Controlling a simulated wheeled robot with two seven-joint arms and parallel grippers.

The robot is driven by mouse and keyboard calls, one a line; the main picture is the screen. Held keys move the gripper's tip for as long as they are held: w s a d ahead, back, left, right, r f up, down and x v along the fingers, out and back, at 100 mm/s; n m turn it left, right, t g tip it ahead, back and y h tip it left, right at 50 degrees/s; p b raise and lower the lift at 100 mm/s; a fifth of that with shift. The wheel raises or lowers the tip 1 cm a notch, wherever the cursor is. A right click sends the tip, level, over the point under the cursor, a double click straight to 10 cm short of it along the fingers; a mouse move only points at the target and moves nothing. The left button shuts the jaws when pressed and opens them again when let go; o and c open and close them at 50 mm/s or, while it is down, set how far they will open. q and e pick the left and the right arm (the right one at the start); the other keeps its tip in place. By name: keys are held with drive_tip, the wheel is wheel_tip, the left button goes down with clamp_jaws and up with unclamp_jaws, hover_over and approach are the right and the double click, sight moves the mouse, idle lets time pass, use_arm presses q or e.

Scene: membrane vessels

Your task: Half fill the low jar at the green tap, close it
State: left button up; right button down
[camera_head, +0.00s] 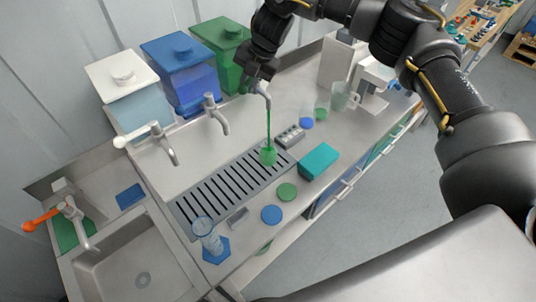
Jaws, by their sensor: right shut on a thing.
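The green tap (263,89) stands at the right end of the row of taps, in front of the green tank (222,42). My right gripper (258,76) is shut at the tap's top, on its handle, which the fingers mostly hide. A thin green stream (268,120) runs down from the spout. Below it a small low jar (268,156) stands on the slotted drain grate (228,187), with green liquid showing in it. Its exact level is too small to tell. No lid is visible on it. Flat green (287,191) and blue (271,214) discs lie on the counter in front. My left gripper is out of view.
A teal box (319,161) and a grey block with holes (290,137) are right of the jar. A tall clear vessel (207,236) stands front left on a blue hexagonal piece. A glass mug (340,97) is farther right. The sink (141,278) is at lower left.

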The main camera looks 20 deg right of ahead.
drive_tip(key=m, duration=0.2)
drive_tip(key=w+a+m+t+h, duration=0.1)
drive_tip(key=m, duration=0.1)
drive_tip(key=w+m+h, duration=0.1)
drive_tip(key=m, duration=0.1)
drive_tip(key=shift+w+a+r+m+t, duration=0.1)
drive_tip(key=shift+a+r+m+t, duration=0.05)
drive_tip(key=shift+a+m+t, duration=0.2)
drive_tip(key=c, duration=1.6)
unclamp_jaws()
drive_tip(key=shift+o, duration=1.1)
drive_tip(key=shift+w, duration=0.2)
drive_tip(key=shift+s, duration=0.15)
drive_tip(key=b+v, duration=0.3)
drive_tip(key=v, duration=0.7)
drive_tip(key=shift+a+r, duration=0.1)
drive_tip(key=shift+r, duration=0.2)
